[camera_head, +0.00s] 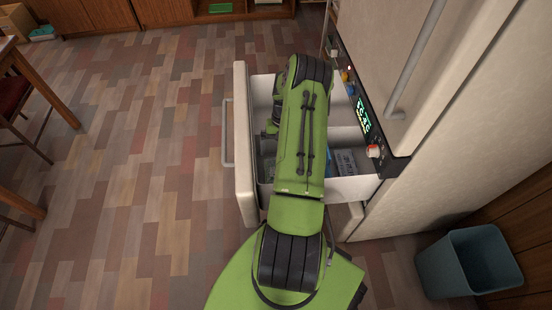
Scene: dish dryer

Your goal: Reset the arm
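My green arm (300,150) stretches forward from the bottom of the picture and reaches over the open drawer (243,145) of the dish dryer (440,130). The far end of the arm bends down at the drawer's back part. My gripper is hidden behind the arm, so its fingers and anything between them do not show. The drawer is pulled out to the left, with a white front and a grey bar handle (227,133). Some blue and pale items (346,162) lie inside it.
A control panel with a lit display (362,114) and knobs runs along the dryer's edge. A grey-green bin (468,262) stands at the lower right. A wooden table (20,80) and chair (15,100) are at the left. The floor between is clear.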

